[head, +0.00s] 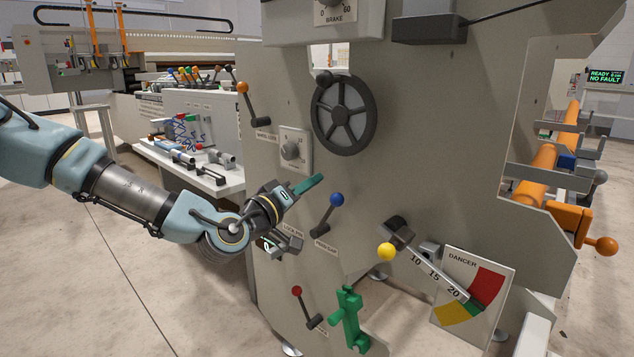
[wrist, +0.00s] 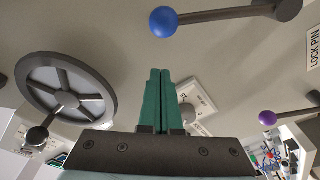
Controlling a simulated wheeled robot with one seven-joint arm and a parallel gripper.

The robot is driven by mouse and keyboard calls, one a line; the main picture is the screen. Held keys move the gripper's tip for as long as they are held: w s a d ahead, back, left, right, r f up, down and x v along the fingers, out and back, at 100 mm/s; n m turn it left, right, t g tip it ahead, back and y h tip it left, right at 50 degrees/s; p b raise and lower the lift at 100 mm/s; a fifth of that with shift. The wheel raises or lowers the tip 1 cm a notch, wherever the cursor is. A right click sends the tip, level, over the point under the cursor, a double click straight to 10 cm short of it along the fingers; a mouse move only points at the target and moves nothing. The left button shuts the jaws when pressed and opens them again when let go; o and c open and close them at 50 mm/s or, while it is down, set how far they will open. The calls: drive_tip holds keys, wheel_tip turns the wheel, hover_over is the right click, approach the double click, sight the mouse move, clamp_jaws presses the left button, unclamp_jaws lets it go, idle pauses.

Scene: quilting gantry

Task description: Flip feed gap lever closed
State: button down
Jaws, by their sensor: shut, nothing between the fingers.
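A lever with a blue knob (head: 337,199) stands on the grey machine panel, its arm slanting up and right from a dark pivot. The label (head: 325,246) below the pivot is small and seems to read feed gap. In the wrist view the blue knob (wrist: 163,22) is at the top, its arm running right to the pivot. My gripper (head: 318,178) is shut and empty, its teal fingers together, above and left of the blue knob and apart from it. The shut fingers also show in the wrist view (wrist: 160,72).
A black handwheel (head: 344,115) is above the blue lever. Levers with orange (head: 242,87), red (head: 297,291) and yellow (head: 386,252) knobs are around it. A purple knob (wrist: 268,117) is near the lock pin label (wrist: 314,48). A green clamp-like part (head: 350,320) is below.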

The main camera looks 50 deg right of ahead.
drive_tip(key=a, duration=0.7)
drive_tip(key=shift+s+a+f, duration=0.15)
drive_tip(key=shift+a+f, duration=0.15)
drive_tip(key=shift+f, duration=0.1)
drive_tip(key=shift+f, duration=0.1)
